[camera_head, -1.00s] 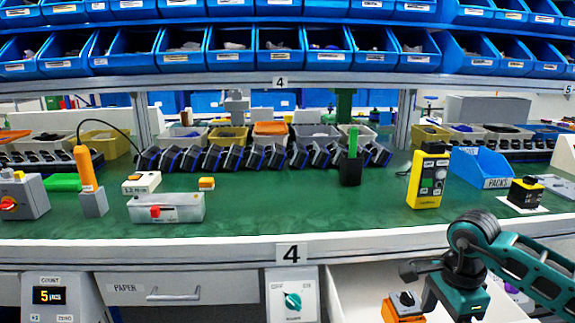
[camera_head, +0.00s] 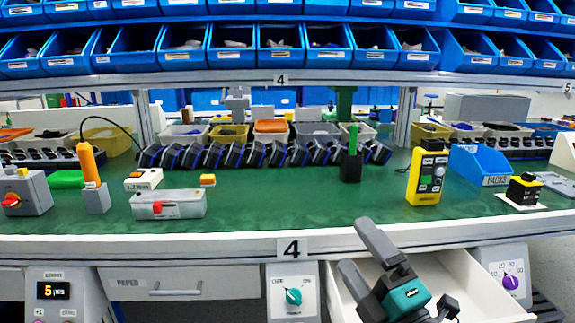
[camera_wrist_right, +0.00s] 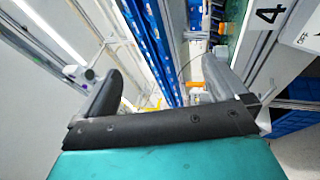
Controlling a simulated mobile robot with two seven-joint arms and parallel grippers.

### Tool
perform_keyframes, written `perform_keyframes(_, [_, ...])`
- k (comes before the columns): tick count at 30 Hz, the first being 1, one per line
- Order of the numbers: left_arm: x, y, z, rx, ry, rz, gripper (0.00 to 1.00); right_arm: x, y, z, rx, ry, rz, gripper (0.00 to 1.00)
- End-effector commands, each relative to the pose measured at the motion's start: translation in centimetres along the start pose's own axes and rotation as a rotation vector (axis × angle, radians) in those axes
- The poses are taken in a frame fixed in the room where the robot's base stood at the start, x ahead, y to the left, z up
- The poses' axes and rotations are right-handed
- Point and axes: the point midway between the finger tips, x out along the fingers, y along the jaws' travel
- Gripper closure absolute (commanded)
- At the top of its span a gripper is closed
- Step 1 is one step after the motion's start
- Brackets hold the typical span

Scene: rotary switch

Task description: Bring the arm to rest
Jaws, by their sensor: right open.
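My right gripper (camera_head: 353,244) is in front of the bench edge, over the open white drawer (camera_head: 475,300). Its two dark fingers are apart with nothing between them. In the wrist view the right gripper (camera_wrist_right: 160,75) also shows spread, empty fingers, with the blue bins and bench far beyond. The rotary switch with a teal knob (camera_head: 293,297) sits on a white front panel, left of the gripper and clear of it. It has OFF and ON marks. My left gripper is not in view.
A purple dial (camera_head: 512,282) is on the panel at right. On the green bench (camera_head: 300,210) stand a yellow device (camera_head: 428,178), a dark holder (camera_head: 350,168), a grey box with a red knob (camera_head: 168,205) and a blue bin (camera_head: 480,165). The bench middle is clear.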

Motion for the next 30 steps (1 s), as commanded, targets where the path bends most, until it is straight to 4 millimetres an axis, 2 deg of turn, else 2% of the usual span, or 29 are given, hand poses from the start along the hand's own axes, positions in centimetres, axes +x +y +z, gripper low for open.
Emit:
perform_keyframes(1, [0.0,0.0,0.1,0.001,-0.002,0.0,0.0,-1.2,-1.2,1.6,0.13,-0.115,-0.059,0.0])
perform_keyframes(4, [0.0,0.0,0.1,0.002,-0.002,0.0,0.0,-4.4,-4.3,4.5,0.381,-0.35,-0.191,0.0])
perform_keyframes(6, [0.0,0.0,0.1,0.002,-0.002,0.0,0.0,-7.4,-6.8,5.8,0.55,-0.512,-0.292,0.0])
perform_keyframes(9, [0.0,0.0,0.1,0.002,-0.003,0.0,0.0,-12.3,-10.2,6.3,0.768,-0.736,-0.443,0.0])
perform_keyframes(12, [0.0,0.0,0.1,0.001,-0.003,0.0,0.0,-16.8,-12.6,5.7,0.931,-0.912,-0.576,0.0])
perform_keyframes(15, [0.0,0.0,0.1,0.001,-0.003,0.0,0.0,-20.5,-14.0,4.5,1.045,-1.048,-0.684,0.0])
perform_keyframes(21, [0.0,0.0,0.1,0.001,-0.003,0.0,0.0,-26.3,-15.2,1.9,1.2,-1.254,-0.864,0.0])
perform_keyframes(27, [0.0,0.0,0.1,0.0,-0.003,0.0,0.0,-31.2,-15.2,-1.0,1.31,-1.424,-1.03,0.0])
perform_keyframes(28, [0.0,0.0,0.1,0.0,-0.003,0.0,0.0,-31.5,-15.3,-1.2,1.321,-1.434,-1.04,0.0])
perform_keyframes(30, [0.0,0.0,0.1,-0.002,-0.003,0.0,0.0,-30.5,-16.1,-1.0,1.33,-1.387,-1.007,0.0])
